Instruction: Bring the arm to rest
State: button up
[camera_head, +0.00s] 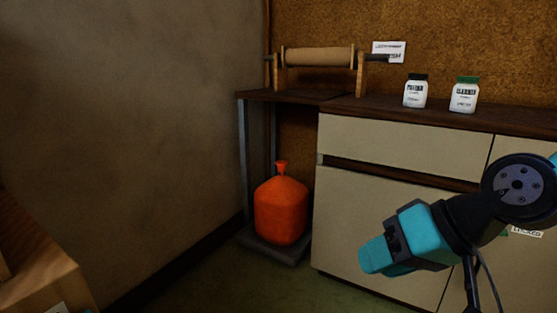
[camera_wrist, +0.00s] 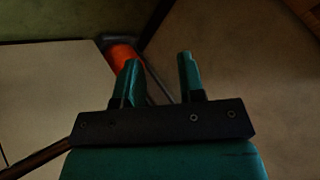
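My arm reaches in from the right edge of the head view, and my teal and black gripper (camera_head: 375,257) hangs in front of the cream cabinet (camera_head: 375,215), pointing to the lower left. In the wrist view my gripper (camera_wrist: 160,68) has its two teal fingers apart with nothing held between them. The fingers appear clear of the cabinet and the floor.
An orange container (camera_head: 281,210) stands on a grey base (camera_head: 270,247) left of the cabinet. A brown roll (camera_head: 320,57) on a wooden stand and two white jars, one left (camera_head: 415,92) and one right (camera_head: 464,95), sit on top. A wooden piece (camera_head: 35,260) is at lower left.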

jog(key=s+r+n+g+h+p, duration=0.3)
jog(key=s+r+n+g+p, duration=0.15)
jog(key=s+r+p, duration=0.4)
notch_tip(320, 180, up, 36)
jog(key=s+p, duration=0.2)
jog(key=p, duration=3.1)
jog(key=shift+f+p, duration=0.2)
jog(key=shift+p, duration=0.2)
